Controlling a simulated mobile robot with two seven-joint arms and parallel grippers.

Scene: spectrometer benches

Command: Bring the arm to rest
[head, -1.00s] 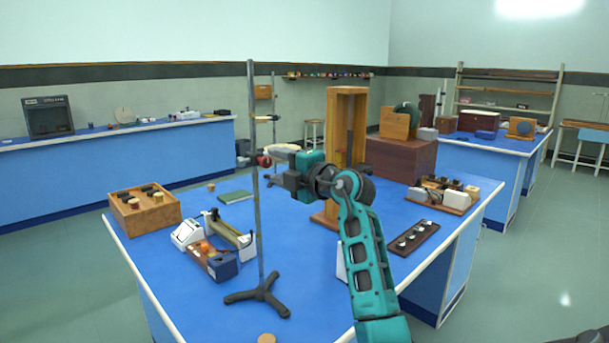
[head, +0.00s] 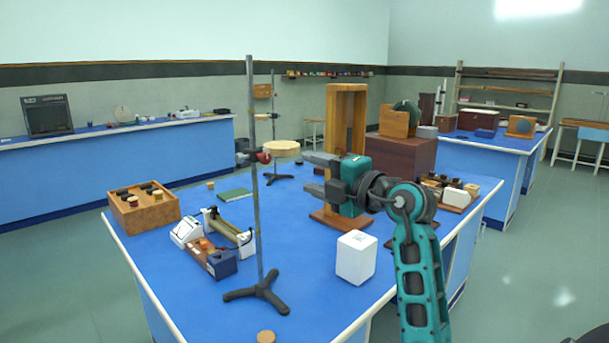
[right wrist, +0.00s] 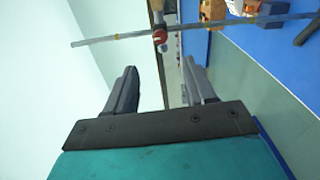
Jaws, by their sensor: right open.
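My right gripper (head: 309,174) is open and empty, held in the air above the blue bench, with its fingers pointing left toward the metal stand. The stand (head: 253,120) is upright on a dark three-legged foot and carries a red-knobbed clamp (head: 263,158). A pale round wooden disc (head: 281,149) shows at the clamp's height; the gripper is apart from it, to its right. In the right wrist view, the open fingers (right wrist: 160,75) have nothing between them, and the stand's rod (right wrist: 115,38) with the red knob (right wrist: 160,36) lies beyond them. My left gripper is not in view.
A white box (head: 356,258) stands on the bench below my right arm. A tall wooden frame (head: 333,125) stands just behind the gripper. A wooden tray (head: 143,218), a green book (head: 235,195) and small instruments (head: 213,262) are at left.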

